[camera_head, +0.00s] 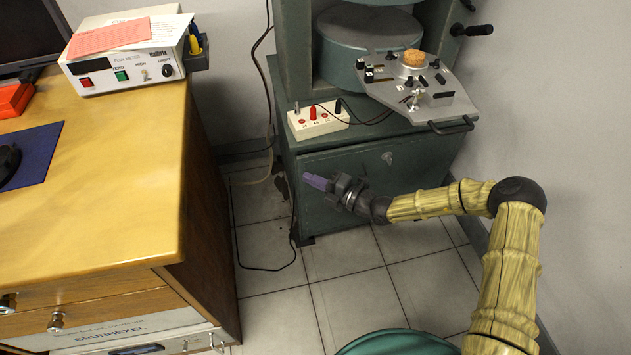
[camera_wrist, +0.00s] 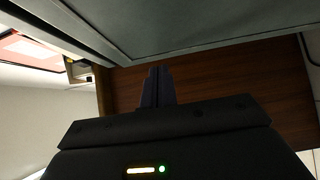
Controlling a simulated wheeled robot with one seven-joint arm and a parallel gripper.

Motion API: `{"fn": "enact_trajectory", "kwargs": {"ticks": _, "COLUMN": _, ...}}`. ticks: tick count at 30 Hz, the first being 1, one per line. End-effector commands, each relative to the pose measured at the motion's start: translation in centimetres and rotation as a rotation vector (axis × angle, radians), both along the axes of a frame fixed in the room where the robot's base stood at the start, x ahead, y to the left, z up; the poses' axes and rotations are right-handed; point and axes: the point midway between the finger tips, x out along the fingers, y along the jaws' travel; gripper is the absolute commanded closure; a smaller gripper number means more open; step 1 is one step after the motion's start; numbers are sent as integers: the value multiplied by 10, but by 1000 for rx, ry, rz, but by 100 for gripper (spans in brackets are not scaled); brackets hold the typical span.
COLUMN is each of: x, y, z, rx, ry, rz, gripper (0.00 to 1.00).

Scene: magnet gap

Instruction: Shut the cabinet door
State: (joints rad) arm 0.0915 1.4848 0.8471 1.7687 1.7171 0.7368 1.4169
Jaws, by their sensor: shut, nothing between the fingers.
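The green cabinet door (camera_head: 350,165) is on the front of the cabinet under the big magnet. In the head view it looks flush or nearly flush with the frame; I cannot tell whether a small gap is left. My gripper (camera_head: 309,177) is shut and empty, its purple fingers pointing left in front of the left part of the door. I cannot tell whether it touches. In the wrist view, the shut fingers (camera_wrist: 158,86) lie close below a grey-green panel (camera_wrist: 200,22), which seems to be the door.
A wooden desk (camera_head: 95,190) with a flux meter (camera_head: 125,55) stands at the left; its brown side fills the wrist view's middle. A black cable (camera_head: 265,267) lies on the tiled floor. A white wall is at the right. Tiles between desk and cabinet are mostly free.

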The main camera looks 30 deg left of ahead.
Motion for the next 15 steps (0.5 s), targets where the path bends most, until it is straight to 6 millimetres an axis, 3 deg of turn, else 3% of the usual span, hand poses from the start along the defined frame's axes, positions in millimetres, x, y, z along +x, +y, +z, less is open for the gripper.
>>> {"fn": "enact_trajectory", "kwargs": {"ticks": 15, "x": -6, "y": -6, "z": 2, "rx": -1, "ry": 2, "rz": 2, "gripper": 100}}
